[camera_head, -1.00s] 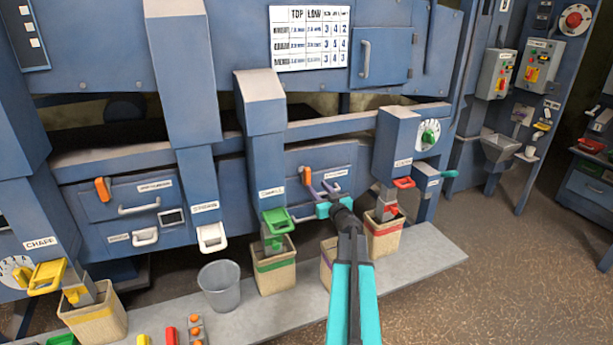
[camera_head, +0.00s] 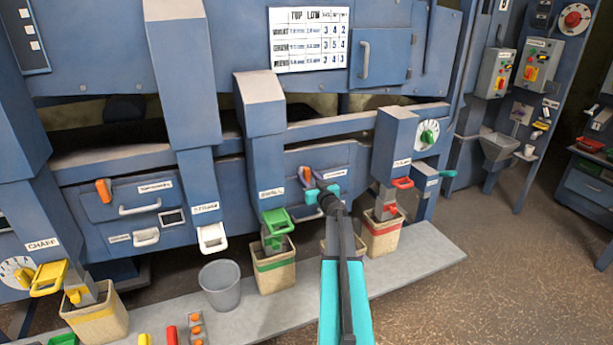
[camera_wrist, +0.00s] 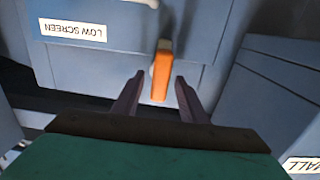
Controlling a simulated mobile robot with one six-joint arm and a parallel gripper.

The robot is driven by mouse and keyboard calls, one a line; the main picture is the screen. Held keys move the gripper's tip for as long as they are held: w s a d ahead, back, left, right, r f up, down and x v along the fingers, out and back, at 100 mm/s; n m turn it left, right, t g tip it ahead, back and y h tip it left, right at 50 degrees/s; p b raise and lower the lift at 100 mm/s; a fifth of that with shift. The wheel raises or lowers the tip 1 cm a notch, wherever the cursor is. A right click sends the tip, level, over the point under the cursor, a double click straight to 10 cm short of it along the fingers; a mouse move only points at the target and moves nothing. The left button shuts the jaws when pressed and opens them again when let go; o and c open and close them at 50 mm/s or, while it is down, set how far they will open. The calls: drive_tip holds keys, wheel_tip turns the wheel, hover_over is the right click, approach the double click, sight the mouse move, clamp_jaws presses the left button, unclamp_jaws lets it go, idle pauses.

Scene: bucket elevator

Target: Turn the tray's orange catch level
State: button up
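The orange catch (camera_head: 307,175) is on the blue tray front (camera_head: 345,157) right of the green chute in the head view. It is upright there, long side up and down. The wrist view shows the catch (camera_wrist: 161,72) close up, also lengthwise, next to a label reading LOW SCREEN (camera_wrist: 73,31). My gripper (camera_head: 314,191) is right at the catch. In the wrist view my gripper (camera_wrist: 160,80) is open, with one dark finger on each side of the catch and gaps visible. I see no grip on it. The fingertips are mostly hidden in the head view.
A second upright orange catch (camera_head: 103,190) is on the left tray. The green chute (camera_head: 277,222) stands left of my gripper, the red-handled chute (camera_head: 402,183) right. Sacks and a grey bucket (camera_head: 220,286) stand on the ledge below. The floor at right is clear.

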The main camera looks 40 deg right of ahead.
drive_tip(key=shift+x, duration=0.9)
drive_tip(key=shift+c, duration=0.4)
clamp_jaws()
